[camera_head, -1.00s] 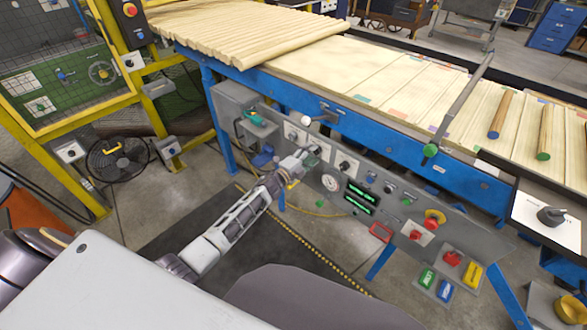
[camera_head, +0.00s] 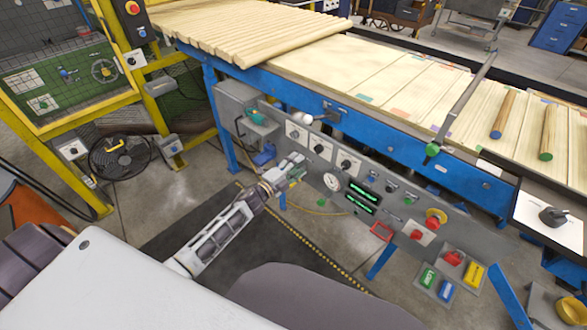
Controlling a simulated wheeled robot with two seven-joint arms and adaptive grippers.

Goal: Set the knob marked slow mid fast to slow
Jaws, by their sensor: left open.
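My right gripper is out of view.
Another knob (camera_head: 553,215) is on a white plate at far right.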

